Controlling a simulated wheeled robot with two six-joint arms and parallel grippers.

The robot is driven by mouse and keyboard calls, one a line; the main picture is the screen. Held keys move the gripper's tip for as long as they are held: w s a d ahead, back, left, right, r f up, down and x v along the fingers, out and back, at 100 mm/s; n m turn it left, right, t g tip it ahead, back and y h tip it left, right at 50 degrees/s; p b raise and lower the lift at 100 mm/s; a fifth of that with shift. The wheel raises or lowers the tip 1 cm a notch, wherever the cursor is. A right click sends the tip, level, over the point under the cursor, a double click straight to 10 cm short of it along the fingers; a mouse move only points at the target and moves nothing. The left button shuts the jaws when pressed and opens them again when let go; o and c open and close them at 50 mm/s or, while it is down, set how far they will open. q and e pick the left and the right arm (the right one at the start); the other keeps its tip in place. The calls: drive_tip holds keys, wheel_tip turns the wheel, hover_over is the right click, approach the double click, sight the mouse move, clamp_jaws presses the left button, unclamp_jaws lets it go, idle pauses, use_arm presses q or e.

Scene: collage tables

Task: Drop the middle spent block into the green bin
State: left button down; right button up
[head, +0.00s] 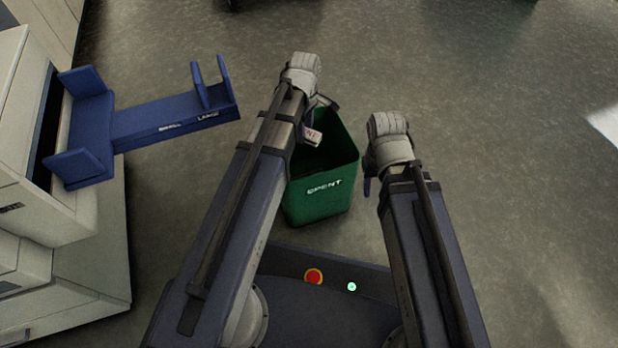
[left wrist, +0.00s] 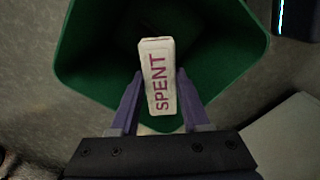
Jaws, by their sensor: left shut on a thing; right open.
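A white block marked SPENT (left wrist: 158,72) is held between the purple fingers of my left gripper (left wrist: 157,95). In the head view the block (head: 312,137) shows just below my left gripper (head: 318,120), partly hidden by it. The green bin (head: 322,190) stands on the floor, its front marked with white letters, and my left arm covers its left side. In the left wrist view the block is over the open mouth of the bin (left wrist: 88,45). My right gripper (head: 370,185) is open, to the right of the bin; its fingers are mostly hidden.
A blue rack (head: 150,118) marked SMALL and LARGE extends from a pale cabinet (head: 50,210) at the left. The floor (head: 500,130) to the right is mostly clear.

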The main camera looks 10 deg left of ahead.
use_arm(q)
drive_tip(key=shift+f+b, duration=0.35)
drive_tip(key=shift+f, duration=0.4)
use_arm(e)
drive_tip(key=shift+f, duration=0.8)
use_arm(q)
drive_tip(key=shift+c, duration=1.5)
unclamp_jaws()
drive_tip(key=shift+r, duration=0.15)
use_arm(e)
drive_tip(key=shift+r, duration=0.2)
use_arm(q)
wheel_tip(320, 180, up, 8)
drive_tip(key=p, duration=0.8)
drive_tip(key=shift+f, duration=0.2)
use_arm(e)
wheel_tip(320, 180, up, 8)
drive_tip(key=shift+f, duration=0.2)
